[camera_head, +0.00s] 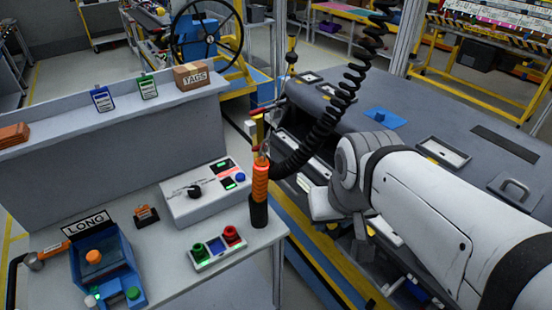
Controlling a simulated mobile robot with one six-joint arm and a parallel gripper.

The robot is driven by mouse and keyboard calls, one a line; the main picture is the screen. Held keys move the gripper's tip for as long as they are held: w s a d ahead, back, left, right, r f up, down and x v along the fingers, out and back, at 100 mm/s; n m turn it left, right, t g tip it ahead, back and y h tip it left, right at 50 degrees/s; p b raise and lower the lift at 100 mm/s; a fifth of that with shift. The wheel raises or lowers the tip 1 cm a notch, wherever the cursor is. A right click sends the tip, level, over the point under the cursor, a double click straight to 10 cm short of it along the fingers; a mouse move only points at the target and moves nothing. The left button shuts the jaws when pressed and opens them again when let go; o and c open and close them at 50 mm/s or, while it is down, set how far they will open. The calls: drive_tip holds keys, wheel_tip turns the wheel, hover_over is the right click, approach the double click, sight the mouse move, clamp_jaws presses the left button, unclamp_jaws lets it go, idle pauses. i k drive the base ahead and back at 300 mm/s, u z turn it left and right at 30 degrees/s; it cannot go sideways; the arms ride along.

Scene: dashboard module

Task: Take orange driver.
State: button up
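The orange driver (260,183) stands upright near the right edge of the grey workbench (190,262). It has a ribbed orange body and a black lower end (259,211); I cannot tell whether that end is a holder or part of the driver. My gripper's fingers do not show.
A white control box (205,192) and a tray with red, blue and green parts (216,248) stand left of the driver. A blue fixture (105,268) marked LONG is at lower left. The dark dashboard module (440,130) lies behind my arm.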

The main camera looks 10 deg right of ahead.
sight(260, 188)
drive_tip(key=z, duration=0.65)
drive_tip(key=k, duration=1.7)
drive_tip(key=u, duration=0.85)
drive_tip(key=i, duration=1.5)
drive_tip(key=u, duration=0.05)
